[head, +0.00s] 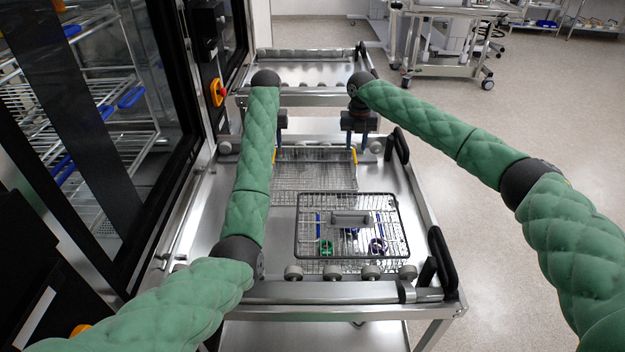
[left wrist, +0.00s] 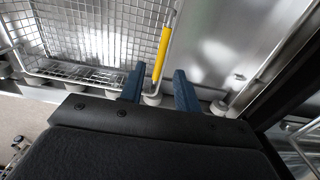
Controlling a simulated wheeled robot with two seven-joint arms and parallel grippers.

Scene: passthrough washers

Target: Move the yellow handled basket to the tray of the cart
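The yellow-handled basket (head: 315,178) is a wire mesh basket at the far part of the near cart's metal tray (head: 225,190). Its right yellow handle (head: 354,155) shows in the head view; the left one is mostly hidden by my left arm. In the left wrist view one yellow handle (left wrist: 162,52) lies between the spread blue fingers of my left gripper (left wrist: 158,88), with gaps on both sides. My right gripper (head: 357,148) is at the right handle, its two blue fingers pointing down and apart; whether they touch the handle is unclear.
A dark-rimmed wire basket (head: 346,196) with small coloured items stands nearer on the same cart. A second cart (head: 310,66) stands behind. The washer with glass doors (head: 110,120) lines the left side. Open floor (head: 480,215) lies to the right.

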